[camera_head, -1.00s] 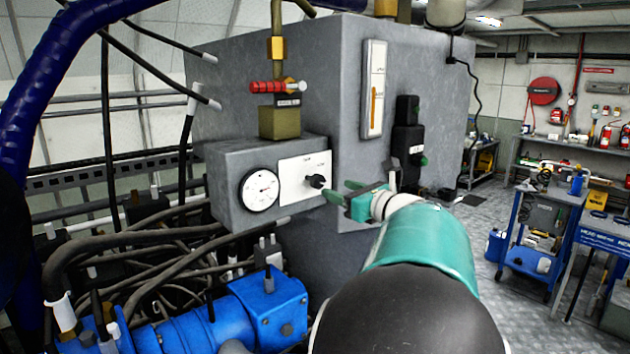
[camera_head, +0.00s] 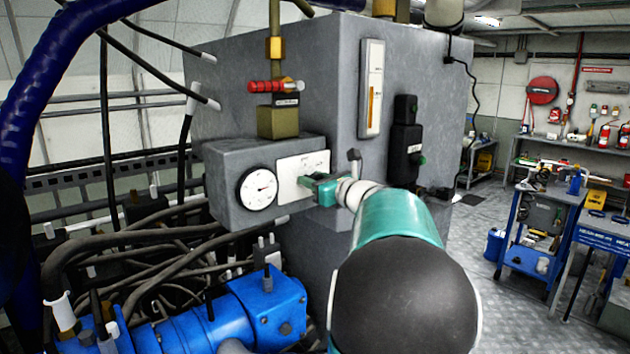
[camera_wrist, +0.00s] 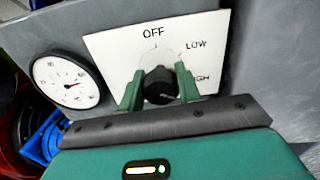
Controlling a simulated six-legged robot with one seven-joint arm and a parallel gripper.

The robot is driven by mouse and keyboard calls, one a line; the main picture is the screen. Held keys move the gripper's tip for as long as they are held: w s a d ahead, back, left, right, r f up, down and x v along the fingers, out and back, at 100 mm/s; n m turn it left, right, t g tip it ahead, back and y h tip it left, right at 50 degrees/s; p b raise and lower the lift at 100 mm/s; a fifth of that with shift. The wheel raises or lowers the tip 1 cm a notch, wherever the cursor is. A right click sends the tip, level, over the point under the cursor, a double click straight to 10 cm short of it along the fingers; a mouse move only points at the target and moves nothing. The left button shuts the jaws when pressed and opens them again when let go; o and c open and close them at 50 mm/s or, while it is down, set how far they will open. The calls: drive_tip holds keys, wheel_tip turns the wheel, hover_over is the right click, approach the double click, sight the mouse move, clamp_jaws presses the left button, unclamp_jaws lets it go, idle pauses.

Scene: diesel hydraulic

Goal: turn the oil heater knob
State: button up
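The oil heater knob (camera_wrist: 160,86) is black and round, on a white plate (camera_wrist: 110,50) marked OFF, LOW and a partly covered word ending in "GH". My gripper (camera_wrist: 158,70) is in front of the plate in the wrist view, one green finger on each side of the knob. The fingers are open, with narrow gaps seeming to show beside the knob; I cannot tell whether either touches it. In the head view my gripper (camera_head: 310,184) covers the knob, and the plate (camera_head: 291,181) shows to its left. The knob's pointer direction is unclear.
A round white gauge (camera_head: 259,189) sits left of the plate on the same grey box (camera_head: 225,165). A red-handled valve (camera_head: 272,86) stands above it. A black switch box (camera_head: 405,150) is on the grey cabinet to the right. Hoses and a blue motor (camera_head: 265,305) lie below.

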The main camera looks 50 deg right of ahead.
drive_tip(key=c, duration=0.3)
drive_tip(key=shift+c, duration=0.2)
drive_tip(key=shift+n, duration=0.4)
drive_tip(key=n, duration=0.5)
drive_tip(key=shift+a, duration=0.1)
drive_tip(key=n, duration=0.3)
drive_tip(key=shift+n, duration=0.4)
drive_tip(key=n, duration=0.3)
drive_tip(key=shift+n, duration=0.4)
drive_tip(key=n, duration=0.5)
drive_tip(key=shift+f, duration=0.15)
drive_tip(key=n, duration=0.5)
drive_tip(key=shift+n, duration=0.4)
